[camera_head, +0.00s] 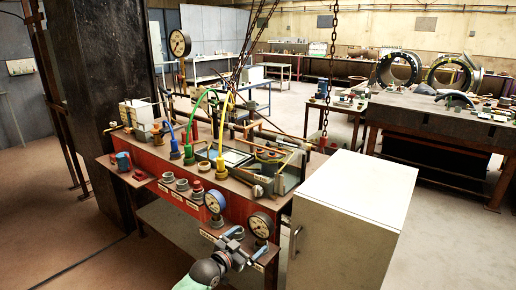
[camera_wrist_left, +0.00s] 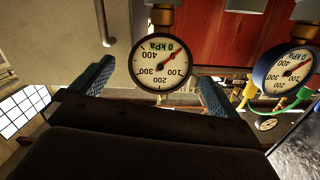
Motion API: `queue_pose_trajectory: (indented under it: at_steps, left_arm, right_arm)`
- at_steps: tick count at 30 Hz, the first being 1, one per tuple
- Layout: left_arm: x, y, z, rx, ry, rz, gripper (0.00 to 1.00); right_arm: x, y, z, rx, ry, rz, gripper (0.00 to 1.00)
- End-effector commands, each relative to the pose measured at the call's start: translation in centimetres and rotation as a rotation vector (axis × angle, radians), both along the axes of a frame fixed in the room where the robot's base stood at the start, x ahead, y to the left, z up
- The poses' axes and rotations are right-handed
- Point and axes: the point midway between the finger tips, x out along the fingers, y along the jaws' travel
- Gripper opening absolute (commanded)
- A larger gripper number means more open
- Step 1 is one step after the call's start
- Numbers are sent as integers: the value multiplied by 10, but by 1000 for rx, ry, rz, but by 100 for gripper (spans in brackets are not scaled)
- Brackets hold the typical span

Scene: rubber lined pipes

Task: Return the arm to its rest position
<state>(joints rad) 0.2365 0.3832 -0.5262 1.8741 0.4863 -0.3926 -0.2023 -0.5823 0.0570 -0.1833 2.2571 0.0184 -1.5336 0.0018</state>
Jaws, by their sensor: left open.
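My left gripper (camera_head: 247,243) is low in the middle of the head view, in front of the red-fronted bench (camera_head: 215,185). In the left wrist view its two blue fingers stand apart with nothing held between them. A round pressure gauge (camera_wrist_left: 161,62) shows beyond the gap between the fingers. I cannot tell whether the gripper touches the gauge. In the head view a gauge (camera_head: 261,225) is just above the gripper, and another gauge (camera_head: 215,201) is to its upper left. My right gripper is not in view.
A white cabinet (camera_head: 350,190) stands close to the right of my left gripper. The bench holds colored hoses, fittings and a tray. A dark pillar (camera_head: 98,90) is at the left. Chains (camera_head: 331,70) hang behind the bench. Floor (camera_head: 80,245) at the lower left is clear.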

Motion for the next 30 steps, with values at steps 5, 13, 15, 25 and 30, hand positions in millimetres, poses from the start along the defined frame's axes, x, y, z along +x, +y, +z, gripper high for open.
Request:
queue_pose_trajectory:
  at_steps: [5, 13, 15, 25, 30]
  left_arm:
    - [-9, 8, -31, 139, 180, 29, 100]
    - [-25, 43, -26, 301, 368, 153, 100]
    - [-36, 52, -28, 327, 419, 191, 100]
    - [-132, 94, -77, 389, 718, 368, 100]
    - [-190, 109, -108, 391, 848, 425, 100]
  right_arm:
    - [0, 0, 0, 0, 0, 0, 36]
    - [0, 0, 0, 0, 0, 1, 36]
    - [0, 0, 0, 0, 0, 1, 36]
    - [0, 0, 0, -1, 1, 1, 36]
    - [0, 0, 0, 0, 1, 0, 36]
